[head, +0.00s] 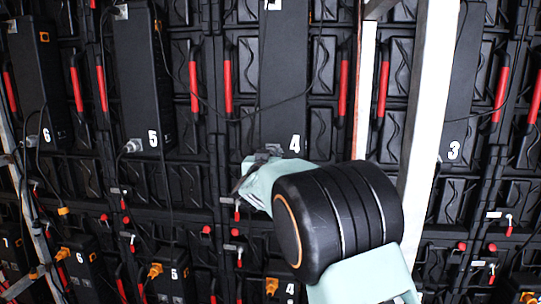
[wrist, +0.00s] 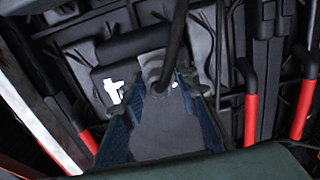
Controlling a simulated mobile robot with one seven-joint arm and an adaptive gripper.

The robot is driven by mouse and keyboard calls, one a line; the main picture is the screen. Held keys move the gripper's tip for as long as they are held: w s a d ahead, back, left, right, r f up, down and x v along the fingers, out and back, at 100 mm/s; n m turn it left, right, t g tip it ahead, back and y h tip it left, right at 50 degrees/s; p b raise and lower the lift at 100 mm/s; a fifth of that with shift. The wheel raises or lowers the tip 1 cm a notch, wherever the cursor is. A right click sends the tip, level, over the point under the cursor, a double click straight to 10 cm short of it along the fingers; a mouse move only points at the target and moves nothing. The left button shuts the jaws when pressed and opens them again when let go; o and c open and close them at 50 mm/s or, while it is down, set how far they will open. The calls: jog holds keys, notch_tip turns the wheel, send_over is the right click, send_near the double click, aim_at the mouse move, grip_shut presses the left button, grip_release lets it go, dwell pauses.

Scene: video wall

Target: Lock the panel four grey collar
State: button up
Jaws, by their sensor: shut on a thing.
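Panel four (head: 284,75) is a tall black box with a white 4 near its lower end. My gripper (head: 262,160) is at the lower edge of this box, just left of the 4. In the wrist view my gripper (wrist: 160,88) has its two blue-padded fingers on either side of the grey collar (wrist: 155,70), where a dark cable (wrist: 178,28) meets the panel, and is shut on it. The fingers and wrist hide most of the collar in the head view. Whether the collar is locked cannot be told.
Panel five (head: 143,75) and panel six (head: 38,75) stand left, with cables at their lower ends. Panel three (head: 453,120) is right, behind a pale upright post (head: 425,110). Red handles (head: 228,82) flank the panels. A thin loose cable hangs across panel four.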

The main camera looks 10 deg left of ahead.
jog(key=shift+m, duration=0.3)
jog(key=m+b, duration=0.3)
jog(key=m, duration=0.1)
jog(key=shift+d+f, duration=0.1)
jog(key=shift+f, duration=0.05)
jog(key=shift+m+b, duration=1.2)
jog(key=shift+m, duration=0.9)
jog(key=o, duration=1.1)
jog(key=shift+o, duration=0.2)
jog(key=shift+s, duration=0.1)
jog(key=s, duration=1.1)
jog(key=shift+s, duration=0.4)
